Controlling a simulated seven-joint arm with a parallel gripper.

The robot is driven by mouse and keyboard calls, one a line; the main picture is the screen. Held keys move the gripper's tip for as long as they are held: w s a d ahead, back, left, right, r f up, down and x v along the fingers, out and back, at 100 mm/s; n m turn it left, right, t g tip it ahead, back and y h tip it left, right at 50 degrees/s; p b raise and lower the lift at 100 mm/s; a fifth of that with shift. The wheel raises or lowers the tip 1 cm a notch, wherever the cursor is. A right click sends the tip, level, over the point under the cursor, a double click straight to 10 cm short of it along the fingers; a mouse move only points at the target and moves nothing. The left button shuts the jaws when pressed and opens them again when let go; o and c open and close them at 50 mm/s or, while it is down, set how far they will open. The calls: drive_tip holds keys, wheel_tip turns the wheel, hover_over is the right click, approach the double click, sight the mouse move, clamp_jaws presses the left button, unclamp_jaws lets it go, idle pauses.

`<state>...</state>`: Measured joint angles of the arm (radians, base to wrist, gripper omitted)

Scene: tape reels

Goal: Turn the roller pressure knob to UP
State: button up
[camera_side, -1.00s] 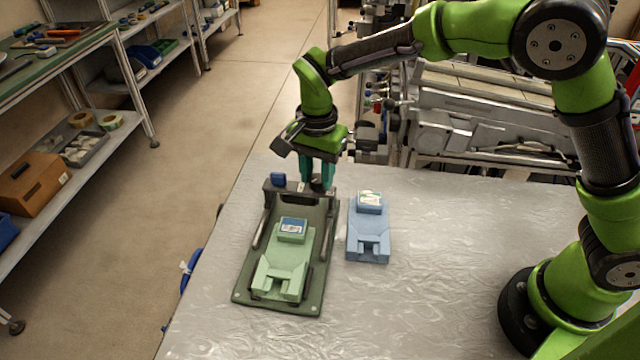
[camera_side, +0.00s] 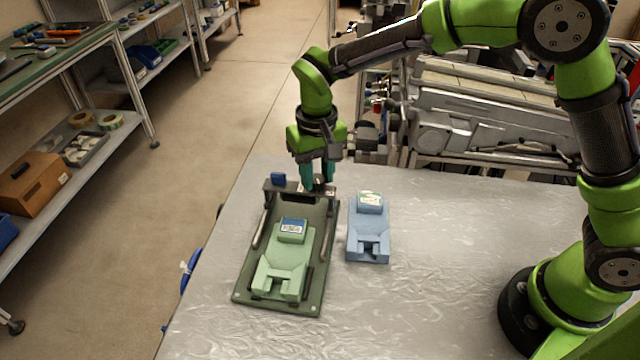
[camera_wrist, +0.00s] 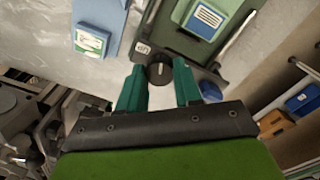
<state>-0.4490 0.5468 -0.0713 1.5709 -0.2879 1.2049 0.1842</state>
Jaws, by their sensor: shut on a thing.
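The roller pressure knob (camera_wrist: 159,73) is a dark round knob with a pale pointer line, at one end of the dark green fixture's crossbar (camera_wrist: 196,64). A small white label (camera_wrist: 142,48) beside it is too small to read. My gripper (camera_wrist: 159,80) has its two teal fingers on either side of the knob and is shut on it. In the side view my gripper (camera_side: 319,184) points down at the right end of the crossbar, and its fingers largely hide the knob.
A pale green reel holder (camera_side: 285,262) lies on the dark green base plate (camera_side: 245,290). A light blue holder (camera_side: 367,235) sits to the right. The grey table is clear further right.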

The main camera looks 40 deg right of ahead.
sight(318, 178)
drive_tip(key=n, duration=0.6)
drive_tip(key=shift+n, duration=0.3)
idle(0.4)
drive_tip(key=o, duration=1)
drive_tip(key=shift+o, duration=0.2)
wheel_tip(318, 178, up, 17)
drive_tip(key=shift+w, duration=0.1)
drive_tip(key=s+d+f+m+t+y, duration=0.1)
drive_tip(key=s+d+m+t, duration=0.2)
drive_tip(key=s+d, duration=0.4)
drive_tip(key=s+d+f+m+t+y, duration=0.1)
drive_tip(key=s+d+m+t, duration=0.3)
drive_tip(key=s+d, duration=0.3)
drive_tip(key=s+m, duration=0.1)
drive_tip(key=s, duration=0.4)
drive_tip(key=shift+s+d+f+m, duration=0.2)
drive_tip(key=shift+d+m, duration=0.1)
drive_tip(key=shift+m, duration=0.1)
